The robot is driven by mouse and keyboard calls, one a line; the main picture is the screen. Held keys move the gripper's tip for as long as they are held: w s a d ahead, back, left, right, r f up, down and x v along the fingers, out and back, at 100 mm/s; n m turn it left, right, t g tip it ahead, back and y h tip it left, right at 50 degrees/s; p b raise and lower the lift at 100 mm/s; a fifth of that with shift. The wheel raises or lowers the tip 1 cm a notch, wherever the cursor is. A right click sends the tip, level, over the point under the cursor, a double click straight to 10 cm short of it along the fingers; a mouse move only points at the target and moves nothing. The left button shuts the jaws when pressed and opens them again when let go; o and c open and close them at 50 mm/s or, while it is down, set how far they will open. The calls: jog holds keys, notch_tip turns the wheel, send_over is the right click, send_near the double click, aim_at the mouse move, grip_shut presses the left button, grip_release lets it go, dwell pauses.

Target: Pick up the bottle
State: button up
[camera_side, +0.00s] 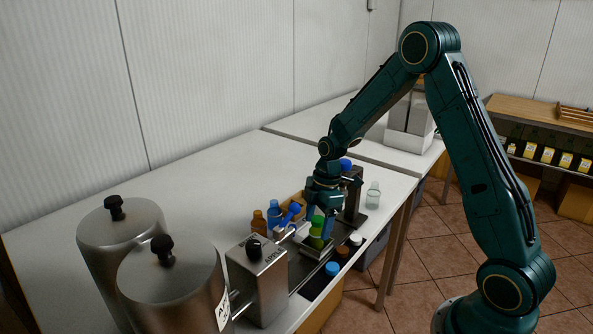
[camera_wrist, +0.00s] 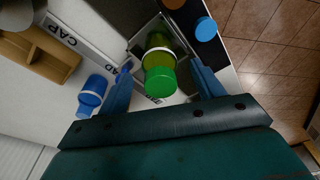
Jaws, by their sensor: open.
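The green bottle (camera_side: 316,239) stands upright in a metal holder on the white table, its bright green cap facing up. In the wrist view the bottle (camera_wrist: 160,50) lies between the two blue fingers of my gripper (camera_wrist: 162,68), with a visible gap on each side. My gripper (camera_side: 319,224) points down over the bottle from above, open and holding nothing. The fingers partly hide the bottle in the side view.
A blue bottle (camera_side: 274,214) and a brown bottle (camera_side: 259,223) stand left of my gripper. A steel box (camera_side: 257,282) and large steel canisters (camera_side: 170,290) are in front. A clear glass (camera_side: 373,196) stands to the right. The table's back left is clear.

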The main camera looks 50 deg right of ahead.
jog(key=shift+a+f, duration=0.15)
jog(key=shift+f, duration=1.1)
jog(key=c, duration=1.2)
jog(key=shift+w+r, duration=0.1)
jog(key=shift+r, duration=0.05)
notch_tip(320, 180, up, 20)
jog(key=shift+f, duration=0.1)
